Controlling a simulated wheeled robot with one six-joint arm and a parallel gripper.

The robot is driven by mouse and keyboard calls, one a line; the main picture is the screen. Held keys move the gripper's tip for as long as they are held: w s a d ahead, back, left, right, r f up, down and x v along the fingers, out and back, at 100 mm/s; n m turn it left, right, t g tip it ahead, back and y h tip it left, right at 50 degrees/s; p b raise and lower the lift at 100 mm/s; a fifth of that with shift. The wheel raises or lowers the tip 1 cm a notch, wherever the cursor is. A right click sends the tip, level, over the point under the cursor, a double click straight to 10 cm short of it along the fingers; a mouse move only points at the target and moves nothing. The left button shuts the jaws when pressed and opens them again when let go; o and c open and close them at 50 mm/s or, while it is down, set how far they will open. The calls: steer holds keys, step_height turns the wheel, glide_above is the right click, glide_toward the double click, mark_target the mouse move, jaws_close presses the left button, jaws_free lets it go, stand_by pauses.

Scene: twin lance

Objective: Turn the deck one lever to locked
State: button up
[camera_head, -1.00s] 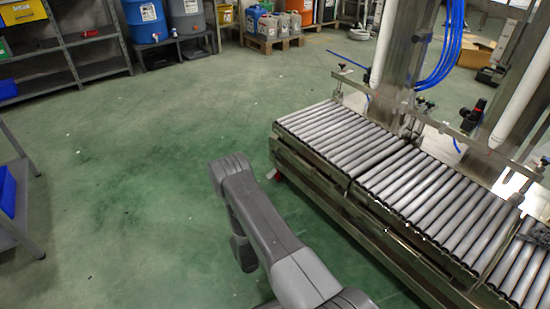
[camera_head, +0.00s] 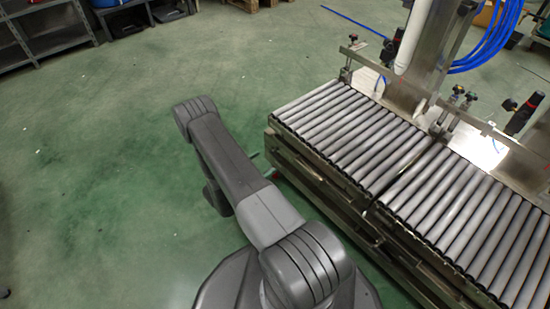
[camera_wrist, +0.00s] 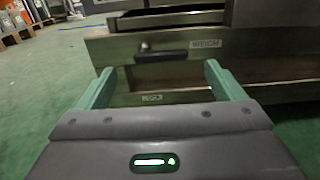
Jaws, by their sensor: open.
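The deck lever (camera_wrist: 162,56) shows in the wrist view as a dark handle on the steel front panel (camera_wrist: 110,48). It lies about level, reaching right from its pivot toward a label reading WEIGH (camera_wrist: 206,43). A second label, apparently LOCK (camera_wrist: 151,98), sits below the pivot. My gripper (camera_wrist: 159,70) is open and empty, its two green fingers on either side of the lever in the picture. I see no contact, and the distance to the panel is hard to tell.
Two roller decks (camera_head: 350,135) stand on a steel frame right of my arm in the head view. Blue hoses (camera_head: 490,45) and a steel column (camera_head: 425,60) rise behind them. Shelving (camera_head: 45,40) stands far left. The green floor (camera_head: 90,170) at left is clear.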

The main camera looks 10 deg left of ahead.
mark_target(274, 157)
steer(key=b+x, duration=0.1)
steer(key=x, duration=0.5)
steer(key=shift+w+d+b, duration=0.3)
steer(key=c, duration=1)
